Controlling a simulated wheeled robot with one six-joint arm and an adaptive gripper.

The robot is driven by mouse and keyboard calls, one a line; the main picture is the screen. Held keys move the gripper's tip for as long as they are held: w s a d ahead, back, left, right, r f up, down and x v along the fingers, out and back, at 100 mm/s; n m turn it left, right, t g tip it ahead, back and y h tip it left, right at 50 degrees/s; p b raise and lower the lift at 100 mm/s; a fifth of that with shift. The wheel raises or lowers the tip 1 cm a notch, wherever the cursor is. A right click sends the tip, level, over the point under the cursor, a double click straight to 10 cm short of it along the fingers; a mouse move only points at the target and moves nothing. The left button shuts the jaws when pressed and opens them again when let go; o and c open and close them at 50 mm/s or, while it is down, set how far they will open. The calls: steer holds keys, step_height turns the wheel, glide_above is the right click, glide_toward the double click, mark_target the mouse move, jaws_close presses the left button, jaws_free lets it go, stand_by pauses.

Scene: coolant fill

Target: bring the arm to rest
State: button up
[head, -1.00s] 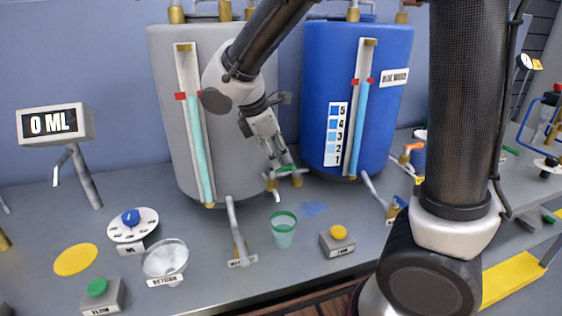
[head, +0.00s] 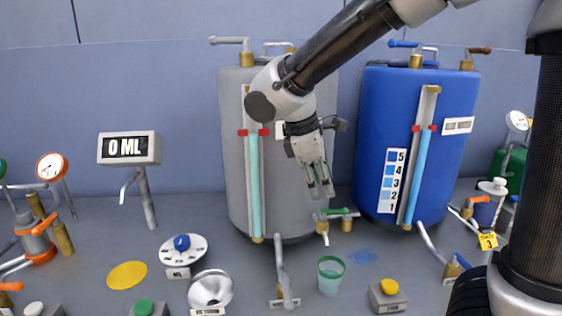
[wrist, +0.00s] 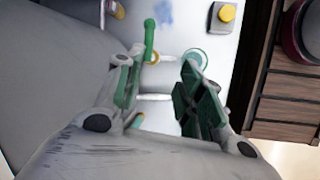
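My gripper (head: 321,192) hangs in front of the grey tank (head: 285,200), pointing down, above the small tap with the green handle (head: 338,212). In the wrist view its green-padded fingers (wrist: 163,88) stand apart with nothing held between them. The tap's green handle (wrist: 150,38) shows beyond the fingertips there, apart from them. A clear green-rimmed cup (head: 330,276) stands upright on the bench; in the wrist view it (wrist: 194,56) is partly hidden by a finger.
A blue tank (head: 385,150) with a level scale stands to the right. A display reading 0 ML (head: 129,148), a blue dial (head: 182,243), a funnel (head: 211,289), a yellow button (head: 389,287) and pipes crowd the bench. Free room lies above the bench at left.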

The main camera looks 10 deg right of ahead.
steer(key=s+d+r+m+t+y, duration=0.1)
steer(key=s+d+m+y, duration=0.1)
steer(key=s+d+m, duration=0.5)
steer(key=s+d+r+m+t+y, duration=0.1)
steer(key=s+d+m, duration=0.7)
steer(key=d, duration=0.6)
steer(key=shift+s+r+t+y, duration=0.3)
steer(key=shift+r+y, duration=0.1)
